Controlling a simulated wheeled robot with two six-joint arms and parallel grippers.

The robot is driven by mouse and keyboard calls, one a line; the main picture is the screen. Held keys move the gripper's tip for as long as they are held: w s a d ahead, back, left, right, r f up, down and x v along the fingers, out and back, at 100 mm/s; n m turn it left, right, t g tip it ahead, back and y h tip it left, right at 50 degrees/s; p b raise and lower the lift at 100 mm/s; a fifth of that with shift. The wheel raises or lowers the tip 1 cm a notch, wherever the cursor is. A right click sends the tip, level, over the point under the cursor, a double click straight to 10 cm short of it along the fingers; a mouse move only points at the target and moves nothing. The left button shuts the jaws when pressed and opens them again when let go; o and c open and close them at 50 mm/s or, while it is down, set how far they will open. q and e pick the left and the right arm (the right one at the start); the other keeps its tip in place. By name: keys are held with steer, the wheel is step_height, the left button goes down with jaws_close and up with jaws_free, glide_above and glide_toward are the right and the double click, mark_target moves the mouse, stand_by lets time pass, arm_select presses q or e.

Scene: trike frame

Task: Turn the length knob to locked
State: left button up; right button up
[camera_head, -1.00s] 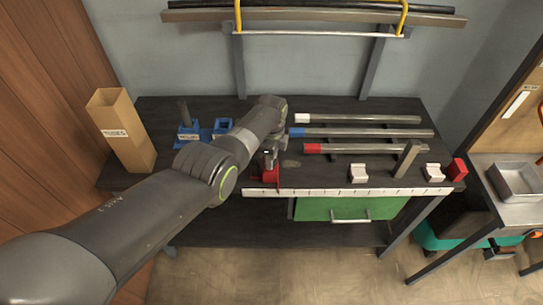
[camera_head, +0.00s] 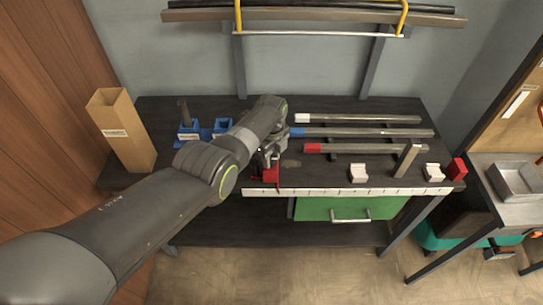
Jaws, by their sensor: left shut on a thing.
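My left gripper (camera_head: 267,160) is at the front left of the dark bench, pointing down at a red fixture (camera_head: 272,183) by the left end of the white scale strip. It is shut on a small part there, which I take to be the length knob; my wrist and fingers hide most of it, and its locked or unlocked mark cannot be read. My right gripper is not in view.
Tubes with white (camera_head: 360,118), blue (camera_head: 365,132) and red (camera_head: 350,148) ends lie on the bench. White blocks (camera_head: 358,173) and an upright metal post (camera_head: 407,160) stand at right. A cardboard tube box (camera_head: 122,135) and blue holders (camera_head: 222,127) are at left.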

mark_target(272, 159)
arm_select(q)
steer(key=shift+w+r, duration=0.1)
steer(key=o, duration=1)
step_height(272, 159, up, 6)
steer(key=p, duration=0.3)
steer(key=shift+f, duration=0.2)
step_height(272, 159, up, 12)
steer(key=shift+f+b, duration=0.15)
steer(key=shift+b, duration=0.3)
